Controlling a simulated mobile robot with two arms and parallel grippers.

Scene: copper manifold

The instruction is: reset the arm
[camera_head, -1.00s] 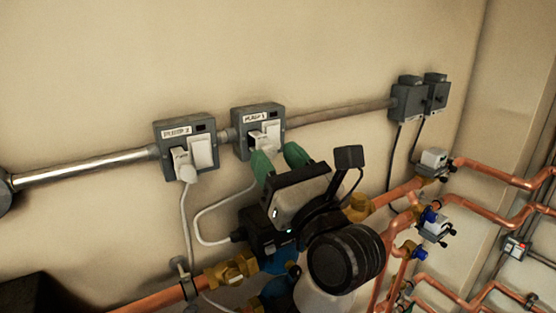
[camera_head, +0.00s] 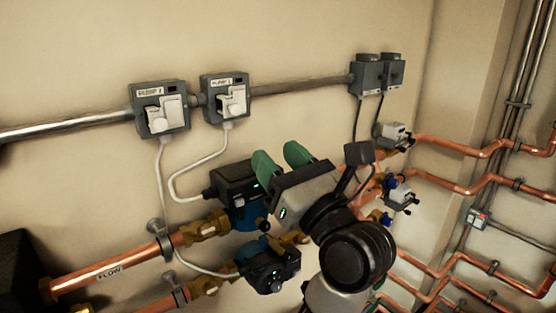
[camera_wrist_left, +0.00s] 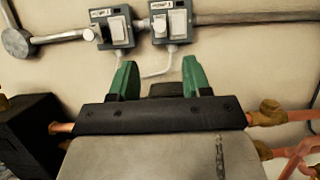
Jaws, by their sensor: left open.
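My left gripper (camera_head: 282,158) has green fingertips spread apart with nothing between them. It is in front of the pump and pipes, below and to the right of the two wall switch boxes. In the left wrist view the gripper (camera_wrist_left: 155,80) also shows open and empty, with the boxes beyond the fingertips. My right gripper is not in either view.
A dark pump (camera_head: 235,180) sits close behind my left gripper, and a second pump (camera_head: 272,268) is below it. Copper pipes (camera_head: 110,270) run at lower left and on the right. Two grey boxes (camera_head: 380,74) are on the wall.

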